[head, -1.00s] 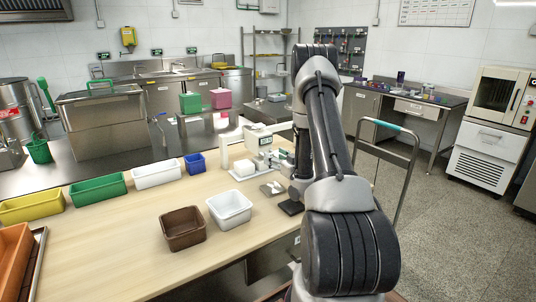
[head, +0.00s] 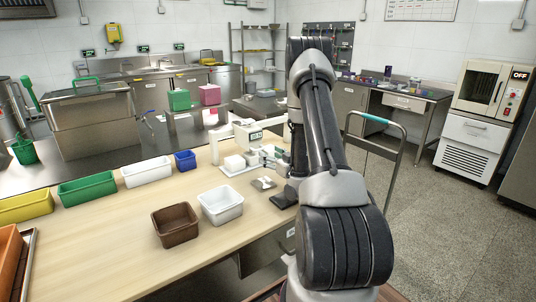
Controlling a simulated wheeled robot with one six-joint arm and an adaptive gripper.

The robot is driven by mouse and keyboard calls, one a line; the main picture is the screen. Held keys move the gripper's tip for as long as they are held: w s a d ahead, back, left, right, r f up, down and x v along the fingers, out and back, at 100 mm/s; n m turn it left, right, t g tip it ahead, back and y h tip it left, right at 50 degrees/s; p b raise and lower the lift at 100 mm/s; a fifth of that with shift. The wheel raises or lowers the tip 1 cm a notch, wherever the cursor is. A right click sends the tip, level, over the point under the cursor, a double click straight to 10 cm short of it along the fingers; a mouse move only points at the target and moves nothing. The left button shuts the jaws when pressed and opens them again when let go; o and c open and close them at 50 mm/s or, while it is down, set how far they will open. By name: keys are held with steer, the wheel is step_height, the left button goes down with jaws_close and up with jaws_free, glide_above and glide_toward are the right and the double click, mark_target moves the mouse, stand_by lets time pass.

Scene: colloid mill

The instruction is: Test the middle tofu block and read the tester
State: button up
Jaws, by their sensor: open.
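The tester (head: 250,138) is a white frame with a small display, standing near the far right of the wooden table (head: 110,245). The display is too small to read. White tofu blocks (head: 234,162) sit on a pale base at the tester; a further white block (head: 252,158) is close beside. I cannot tell which one is the middle block. My arm reaches over from the right, and my gripper (head: 272,157) shows small and partly hidden just right of the blocks. It is open and appears empty.
A small metal plate (head: 263,183) and a dark pad (head: 284,199) lie near the tester. A white bin (head: 221,205) and brown bin (head: 175,226) stand in front. Yellow, green, white and blue bins (head: 185,160) line the far edge.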

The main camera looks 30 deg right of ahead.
mark_target(248, 135)
steer(key=w, duration=0.7)
steer(key=shift+w+a, duration=0.15)
steer(key=shift+w, duration=0.15)
